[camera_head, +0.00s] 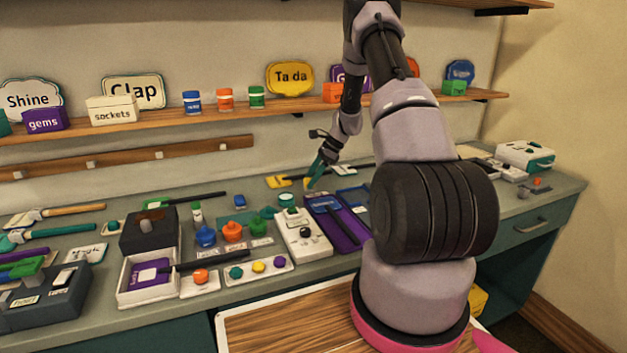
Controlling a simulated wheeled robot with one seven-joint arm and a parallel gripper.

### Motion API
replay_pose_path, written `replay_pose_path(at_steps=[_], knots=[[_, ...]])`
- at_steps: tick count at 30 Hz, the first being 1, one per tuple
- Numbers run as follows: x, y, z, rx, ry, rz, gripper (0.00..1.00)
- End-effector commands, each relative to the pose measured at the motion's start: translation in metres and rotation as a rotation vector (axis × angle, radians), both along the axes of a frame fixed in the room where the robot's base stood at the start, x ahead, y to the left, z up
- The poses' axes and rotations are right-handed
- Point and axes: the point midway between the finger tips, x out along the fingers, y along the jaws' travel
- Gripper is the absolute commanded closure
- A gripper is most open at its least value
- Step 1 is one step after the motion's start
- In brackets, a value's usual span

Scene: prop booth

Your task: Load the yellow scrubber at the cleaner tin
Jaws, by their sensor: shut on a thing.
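My gripper (313,180), with teal fingers, points down over the back of the counter. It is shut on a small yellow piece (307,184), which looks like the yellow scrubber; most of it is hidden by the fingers. A round teal tin with a pale top (287,199), which may be the cleaner tin, stands just in front and slightly left of the fingertips. The held piece appears above and behind it; I cannot tell whether they touch. A flat yellow item (278,182) lies just left of the gripper, with a dark handle running behind the fingers.
A white box with knobs (302,236) and a purple tray (337,222) stand in front. Blue and orange pots (232,232) sit to the left. A shelf (180,131) with small boxes and signs runs above. My arm hides part of the counter's right side.

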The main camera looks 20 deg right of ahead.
Motion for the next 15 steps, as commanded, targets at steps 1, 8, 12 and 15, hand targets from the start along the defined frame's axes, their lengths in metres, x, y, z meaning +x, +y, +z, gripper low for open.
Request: replay_pose_path(at_steps=[1,8,12,15], knots=[[0.0,0.013,0.008,0.0,-0.002,0.006,0.85],[-0.004,0.068,0.043,-0.001,0.001,0.006,0.85],[-0.007,0.085,0.052,0.002,0.003,0.002,0.85],[-0.008,0.087,0.049,0.003,0.004,0.0,0.85]])
